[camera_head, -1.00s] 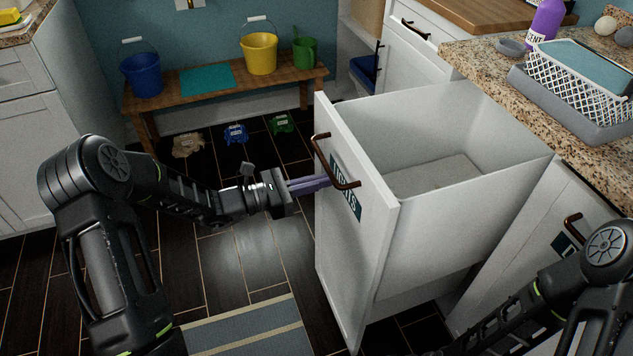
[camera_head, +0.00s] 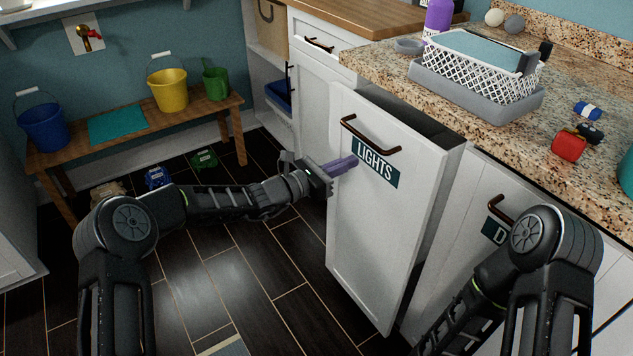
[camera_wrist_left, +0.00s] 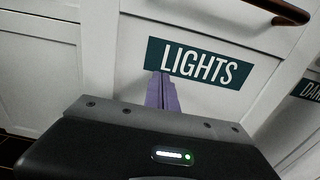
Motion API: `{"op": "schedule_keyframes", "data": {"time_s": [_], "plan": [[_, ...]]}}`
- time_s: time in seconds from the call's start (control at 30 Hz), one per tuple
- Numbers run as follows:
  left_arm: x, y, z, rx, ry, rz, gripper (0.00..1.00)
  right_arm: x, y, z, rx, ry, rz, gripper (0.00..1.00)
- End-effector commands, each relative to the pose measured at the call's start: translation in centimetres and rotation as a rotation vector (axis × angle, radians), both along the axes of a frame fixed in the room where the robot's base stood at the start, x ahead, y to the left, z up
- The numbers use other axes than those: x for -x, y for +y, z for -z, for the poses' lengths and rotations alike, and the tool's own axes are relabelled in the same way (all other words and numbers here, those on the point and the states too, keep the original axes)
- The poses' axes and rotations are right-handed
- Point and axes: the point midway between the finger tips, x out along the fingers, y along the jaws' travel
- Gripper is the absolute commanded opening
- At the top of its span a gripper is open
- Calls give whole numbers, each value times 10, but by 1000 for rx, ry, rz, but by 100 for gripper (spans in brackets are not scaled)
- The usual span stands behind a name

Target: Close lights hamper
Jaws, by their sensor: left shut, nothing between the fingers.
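The lights hamper (camera_head: 385,225) is a white pull-out front with a dark bar handle (camera_head: 370,135) and a teal LIGHTS label (camera_head: 375,164). In the left wrist view the fingers (camera_wrist_left: 161,92) meet the lower edge of the LIGHTS label (camera_wrist_left: 200,67); contact is hard to confirm. My right arm shows at the lower right, but its gripper is out of view.
A second white front with a dark handle (camera_head: 505,210) adjoins on the right. The granite counter (camera_head: 390,80) above holds a white basket (camera_head: 485,65) and a red item (camera_head: 568,146). A wooden bench (camera_head: 130,131) with buckets stands at the left.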

Motion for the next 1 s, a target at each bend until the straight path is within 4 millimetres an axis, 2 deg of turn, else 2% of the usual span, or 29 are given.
{"op": "schedule_keyframes", "data": {"time_s": [0.1,0.3,0.57,1.0], "plan": [[-14,-21,2,0,-1,2,0,-2,-2,8,3,-4,5,100],[-28,-38,2,-1,0,0,0,-4,-3,12,5,-7,8,100],[-33,-43,-2,-1,-1,-2,0,-4,-4,12,6,-7,10,100],[-33,-40,-5,3,-4,-3,0,-4,-4,11,5,-7,8,100]]}}
